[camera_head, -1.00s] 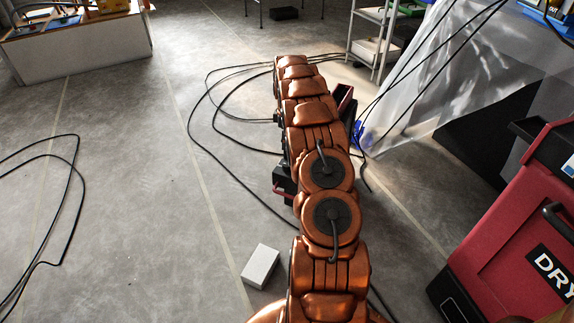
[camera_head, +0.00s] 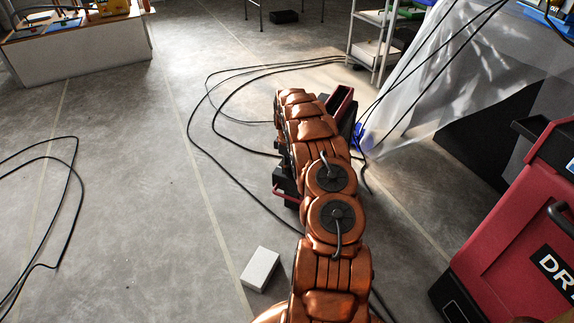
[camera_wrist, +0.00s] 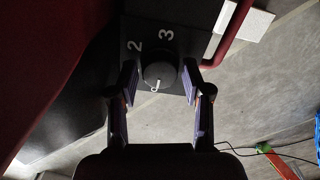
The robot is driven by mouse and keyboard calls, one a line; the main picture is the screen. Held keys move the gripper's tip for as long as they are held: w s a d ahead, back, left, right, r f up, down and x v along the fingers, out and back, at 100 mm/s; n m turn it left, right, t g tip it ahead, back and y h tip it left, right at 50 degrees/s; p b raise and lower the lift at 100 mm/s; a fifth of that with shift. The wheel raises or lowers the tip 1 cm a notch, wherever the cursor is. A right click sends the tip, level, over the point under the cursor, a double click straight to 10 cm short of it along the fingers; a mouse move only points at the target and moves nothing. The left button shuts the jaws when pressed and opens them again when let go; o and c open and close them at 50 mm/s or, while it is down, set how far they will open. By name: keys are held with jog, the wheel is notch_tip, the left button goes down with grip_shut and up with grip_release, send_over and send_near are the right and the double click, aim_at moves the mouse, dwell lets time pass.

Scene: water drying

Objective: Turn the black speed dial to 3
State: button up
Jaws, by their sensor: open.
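The black speed dial (camera_wrist: 160,70) is a round knob on a dark panel (camera_wrist: 188,42) in the wrist view. A small white mark (camera_wrist: 155,86) shows on the knob's lower part. White numerals 2 (camera_wrist: 135,45) and 3 (camera_wrist: 166,34) are printed above the knob, 3 to the right of 2. My gripper (camera_wrist: 159,80) is open, with one finger on each side of the dial. I cannot tell whether the fingers touch it. In the head view my copper arm hides the dial and most of the red-and-black machine (camera_head: 341,102) around it.
A red drying machine (camera_head: 505,245) stands close on the right. Black cables (camera_head: 222,150) loop across the floor. A white block (camera_head: 260,269) lies left of my arm's base. Plastic sheeting (camera_head: 420,95) hangs at the back right. The floor left of my arm is mostly clear.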

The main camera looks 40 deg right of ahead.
jog(key=shift+c, duration=0.3)
jog(key=c, duration=0.8)
jog(key=shift+r+m, duration=0.1)
jog(key=shift+m, duration=0.3)
jog(key=shift+m+p, duration=0.65)
jog(key=shift+m, duration=0.25)
jog(key=shift+d+m+p, duration=0.1)
jog(key=shift+m+p, duration=0.45)
jog(key=shift+m, duration=1.15)
jog(key=o, duration=0.9)
jog(key=shift+c, duration=0.2)
